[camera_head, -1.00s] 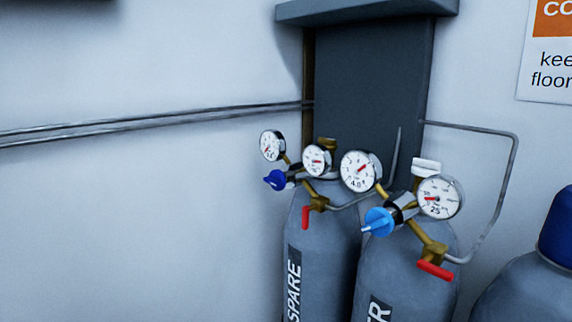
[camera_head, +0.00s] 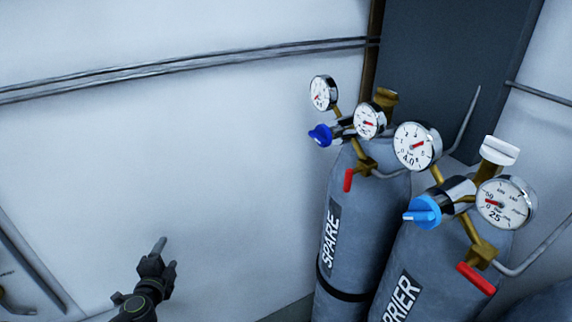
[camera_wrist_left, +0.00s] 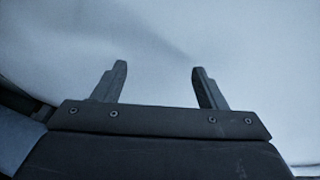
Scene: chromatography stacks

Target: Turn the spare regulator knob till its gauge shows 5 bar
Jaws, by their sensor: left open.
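The spare regulator has a dark blue knob (camera_head: 320,135) and two round gauges on the grey cylinder marked SPARE (camera_head: 338,235). Its left gauge (camera_head: 323,93) faces partly sideways and its scale is too small to read. Its second gauge (camera_head: 369,121) has a red needle. My left gripper (camera_head: 168,254) is low and to the left of the cylinder, well apart from the knob. It is open and empty; the left wrist view shows its two fingers (camera_wrist_left: 160,85) apart before a plain pale surface. My right gripper is not in view.
The CARRIER cylinder (camera_head: 410,270) stands close on the right, with a light blue knob (camera_head: 423,211), two gauges and a red lever (camera_head: 475,278). A red lever (camera_head: 348,180) hangs below the spare knob. Pipes (camera_head: 180,68) run along the wall. Space left of the cylinders is clear.

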